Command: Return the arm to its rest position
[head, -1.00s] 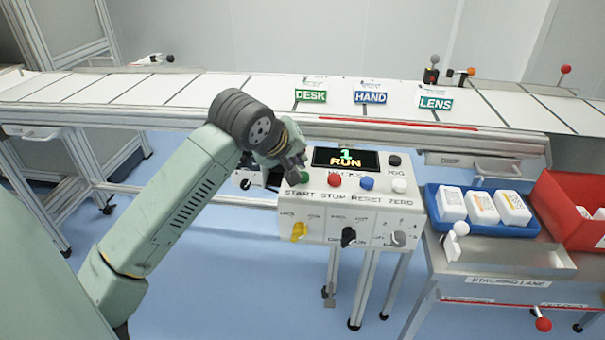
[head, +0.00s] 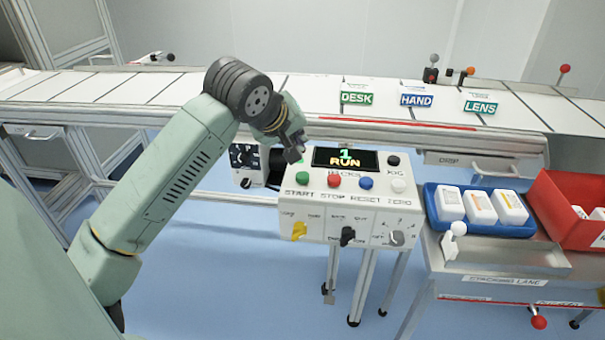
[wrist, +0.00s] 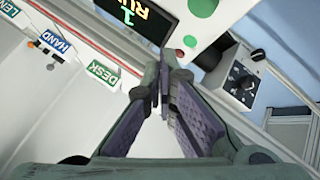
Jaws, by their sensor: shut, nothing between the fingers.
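My gripper (head: 294,148) is shut and empty. In the head view it hangs just above and left of the control box (head: 320,223), apart from the green START button (head: 302,180). My arm reaches up from the lower left and bends at a dark ribbed joint. In the wrist view my gripper's fingers (wrist: 163,100) come together, with the display (wrist: 143,18) reading 1 RUN beyond them. The green button (wrist: 201,8) shows past the fingertips there.
A conveyor (head: 190,88) runs across the back, carrying DESK (head: 356,98), HAND (head: 416,100) and LENS (head: 480,106) cards. At right are a blue tray (head: 432,208) of white packs and a red bin (head: 562,215). A small dial box (head: 247,160) stands left of the control box.

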